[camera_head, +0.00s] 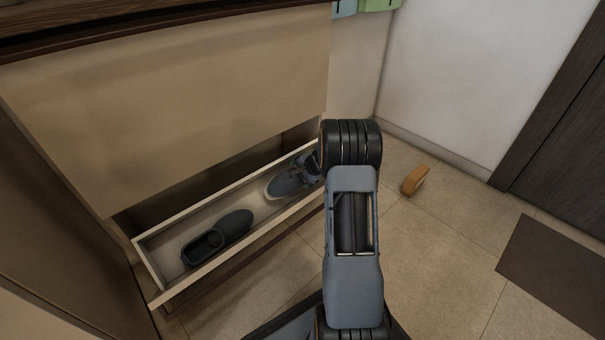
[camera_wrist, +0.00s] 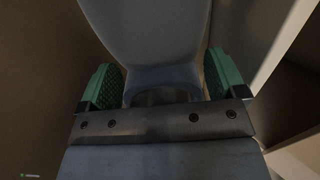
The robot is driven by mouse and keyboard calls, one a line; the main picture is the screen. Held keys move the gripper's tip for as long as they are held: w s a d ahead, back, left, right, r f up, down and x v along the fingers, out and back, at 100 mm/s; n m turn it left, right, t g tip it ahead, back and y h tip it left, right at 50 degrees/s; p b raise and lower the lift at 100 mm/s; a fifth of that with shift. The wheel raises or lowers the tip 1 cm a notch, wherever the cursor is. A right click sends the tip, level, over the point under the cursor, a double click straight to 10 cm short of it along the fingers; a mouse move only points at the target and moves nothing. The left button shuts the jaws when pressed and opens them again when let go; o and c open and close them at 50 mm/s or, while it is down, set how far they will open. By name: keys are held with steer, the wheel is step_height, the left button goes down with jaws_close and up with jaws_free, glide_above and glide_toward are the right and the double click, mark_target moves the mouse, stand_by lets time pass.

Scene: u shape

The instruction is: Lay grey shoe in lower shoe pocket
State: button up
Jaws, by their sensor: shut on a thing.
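The grey shoe (camera_head: 285,184) shows at the right half of the open lower shoe pocket (camera_head: 163,291), its toe pointing left. I cannot tell whether it rests on the pocket floor or is held just above it. My gripper (camera_head: 308,171) is shut on the shoe's right end, and my arm partly hides it. In the wrist view the grey shoe (camera_wrist: 150,35) fills the space between the green finger pads of my gripper (camera_wrist: 160,85). A dark shoe (camera_head: 220,236) lies in the left half of the pocket, apart from the grey shoe.
The cabinet's closed upper front (camera_head: 190,90) stands above and behind the pocket. A small orange-brown block (camera_head: 415,180) lies on the tiled floor to the right. A dark mat (camera_head: 555,265) lies farther right, before a dark door (camera_head: 565,150). Floor between them is clear.

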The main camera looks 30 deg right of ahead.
mark_target(297, 176)
steer(key=shift+x, duration=2.3)
steer(key=o, duration=0.8)
steer(key=shift+r, duration=0.1)
steer(key=shift+p+v, duration=2.1)
steer(key=shift+v, duration=5.85)
